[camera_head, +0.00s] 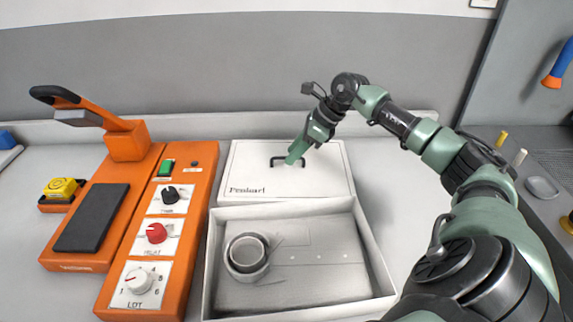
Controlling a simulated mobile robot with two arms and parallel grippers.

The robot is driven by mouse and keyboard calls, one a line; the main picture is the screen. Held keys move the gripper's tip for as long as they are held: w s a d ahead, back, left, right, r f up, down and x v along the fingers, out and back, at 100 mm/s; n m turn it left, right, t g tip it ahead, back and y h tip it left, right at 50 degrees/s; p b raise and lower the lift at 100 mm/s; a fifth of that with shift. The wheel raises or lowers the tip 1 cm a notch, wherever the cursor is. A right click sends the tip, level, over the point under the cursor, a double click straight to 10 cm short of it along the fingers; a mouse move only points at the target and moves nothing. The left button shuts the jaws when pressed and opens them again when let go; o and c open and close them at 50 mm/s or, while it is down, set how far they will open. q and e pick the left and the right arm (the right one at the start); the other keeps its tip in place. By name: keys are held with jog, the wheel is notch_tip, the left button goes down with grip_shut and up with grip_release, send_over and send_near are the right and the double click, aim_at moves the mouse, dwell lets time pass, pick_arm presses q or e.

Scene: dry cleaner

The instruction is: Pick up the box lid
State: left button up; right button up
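The box lid (250,178) is white, with a black handle (277,161) and dark lettering on its front part. It lies behind the open white box (210,270), in the middle of the head view. My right gripper (292,157) reaches down from the right to the lid's handle. Its green fingers are at the handle's right part and hide some of it. I cannot tell whether they are closed on the handle. My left gripper is not in view.
The open box holds a round ring-shaped part (246,256). An orange machine with dials (155,235) and an orange press with a lever (125,140) stand at the left. A yellow item (62,187) is beside the press. Bare counter lies right of the box.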

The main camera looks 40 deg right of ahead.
jog(key=shift+x, duration=1)
jog(key=shift+c, duration=0.3)
grip_shut()
jog(key=shift+r, duration=0.2)
